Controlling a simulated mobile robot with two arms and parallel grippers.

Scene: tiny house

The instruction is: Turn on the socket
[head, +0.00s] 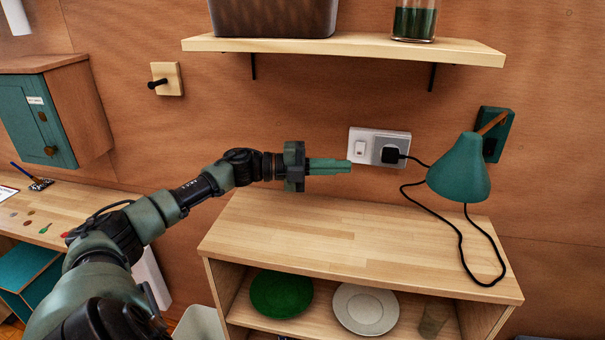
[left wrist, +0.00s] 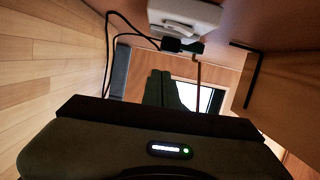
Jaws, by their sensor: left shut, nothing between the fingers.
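The white socket (head: 379,147) is on the wooden wall above the cabinet. A rocker switch (head: 360,147) is on its left half and a black plug (head: 391,155) sits in its right half. The socket also shows at the top of the left wrist view (left wrist: 186,17). My left gripper (head: 350,165) is shut and empty, its green fingers pointing right, with the tips just below and left of the switch in the head view. Whether the tips touch the socket plate I cannot tell. The fingers also show in the left wrist view (left wrist: 163,90). My right gripper is not in view.
A green lamp (head: 460,170) on the wall has its black cord (head: 462,235) looping over the cabinet top (head: 320,240), which is otherwise clear. A shelf (head: 345,46) with a dark basket (head: 273,15) and a jar (head: 414,22) is above.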

